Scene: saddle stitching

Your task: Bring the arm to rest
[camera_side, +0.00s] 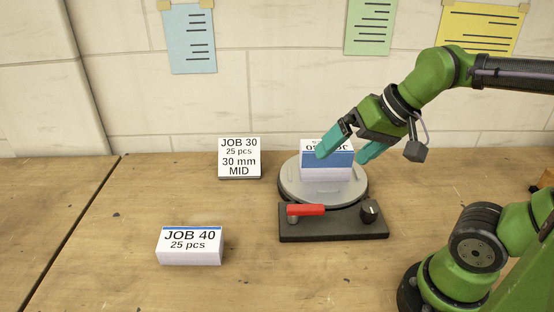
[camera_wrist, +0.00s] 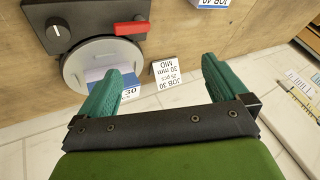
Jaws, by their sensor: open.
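My gripper (camera_side: 345,147) is open, with teal fingers apart. In the side view it hangs at the stack on the round plate, one finger in front of the stack's left part and the other at its right. In the wrist view the gripper (camera_wrist: 160,85) holds nothing between its fingers. The stack (camera_side: 327,172) is white with a blue band and a label that reads upside down. In the wrist view the stack (camera_wrist: 97,76) is partly hidden by a finger. I cannot tell whether a finger touches it.
The round plate (camera_side: 292,186) sits on a dark base (camera_side: 336,230) with a red lever (camera_side: 306,210) and a black knob (camera_side: 370,211). A JOB 40 stack (camera_side: 190,252) lies front left. A JOB 30 card (camera_side: 239,158) stands behind. The wooden table (camera_side: 100,235) is clear at left.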

